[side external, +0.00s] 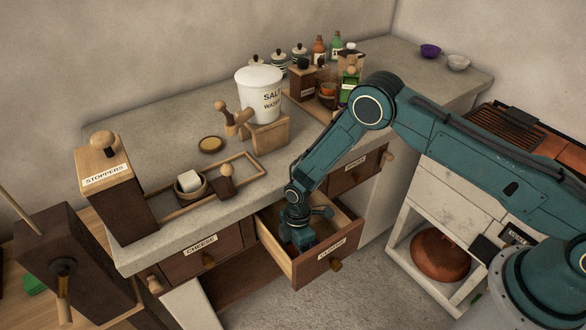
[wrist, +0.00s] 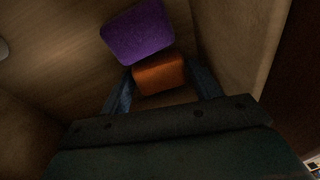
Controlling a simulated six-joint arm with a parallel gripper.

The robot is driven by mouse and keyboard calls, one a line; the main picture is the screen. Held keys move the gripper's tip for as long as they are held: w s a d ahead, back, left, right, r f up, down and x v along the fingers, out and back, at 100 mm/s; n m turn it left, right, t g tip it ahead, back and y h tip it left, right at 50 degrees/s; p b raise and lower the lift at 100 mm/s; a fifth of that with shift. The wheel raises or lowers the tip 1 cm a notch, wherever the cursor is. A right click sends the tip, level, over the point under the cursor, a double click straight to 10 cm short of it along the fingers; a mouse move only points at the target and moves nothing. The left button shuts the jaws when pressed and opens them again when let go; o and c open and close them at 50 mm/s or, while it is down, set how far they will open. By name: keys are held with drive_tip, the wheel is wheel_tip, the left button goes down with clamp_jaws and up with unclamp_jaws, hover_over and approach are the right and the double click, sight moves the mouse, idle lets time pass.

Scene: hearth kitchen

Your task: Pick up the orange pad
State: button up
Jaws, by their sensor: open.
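In the wrist view an orange pad (wrist: 160,75) lies on the wooden drawer floor. A purple pad (wrist: 137,32) lies right beyond it and seems to touch or overlap its edge. My gripper (wrist: 160,92) is open, with one blue finger on each side of the orange pad. In the side external view my gripper (side external: 300,238) reaches down into the open drawer (side external: 330,262), whose front label is hard to read. The pads are hidden there behind my gripper and the drawer walls. I cannot tell whether the fingers touch the orange pad.
The drawer wall (wrist: 245,50) stands close on the right in the wrist view. Above the drawer, the counter (side external: 130,125) holds a wooden tray (side external: 262,172), a white salt-water crock (side external: 258,95) and a stoppers box (side external: 105,185). A white stove (side external: 450,190) stands at right.

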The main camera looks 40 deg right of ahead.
sight(296, 250)
idle(0.4)
drive_tip(key=c, duration=0.6)
drive_tip(key=shift+c, duration=0.2)
drive_tip(key=shift+r, duration=0.2)
wheel_tip(296, 250, up, 20)
drive_tip(key=shift+f, duration=0.2)
idle(0.5)
